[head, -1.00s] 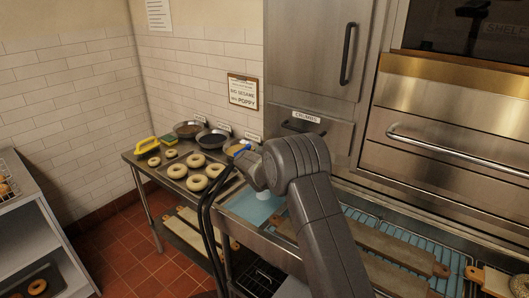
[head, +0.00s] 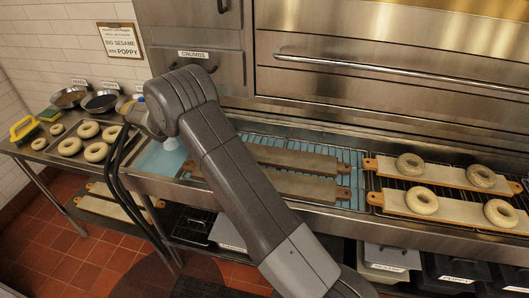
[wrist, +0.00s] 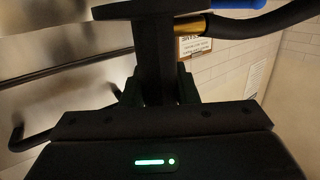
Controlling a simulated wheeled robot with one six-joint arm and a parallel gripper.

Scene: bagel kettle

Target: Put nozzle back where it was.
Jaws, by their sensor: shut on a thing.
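The nozzle (wrist: 154,55) is a black, T-shaped body in the wrist view, with a black hose, a brass collar (wrist: 190,25) and a blue part at the top right. My gripper (wrist: 157,88) is shut on its upright black stem. In the head view my wrist hides most of the nozzle and the fingers. A small blue bit (head: 140,98) shows beside my wrist, and black hoses (head: 118,165) hang down in front of the counter. A pale cone shape (head: 170,143) shows below my wrist over the blue water; I cannot tell what it is. The nozzle's holder is not identifiable.
Boards with bagels (head: 460,208) lie on the right. Bagels (head: 88,130), seed bowls (head: 100,102) and a yellow-handled brush (head: 24,128) are on the left. A steel oven (head: 400,85) stands behind.

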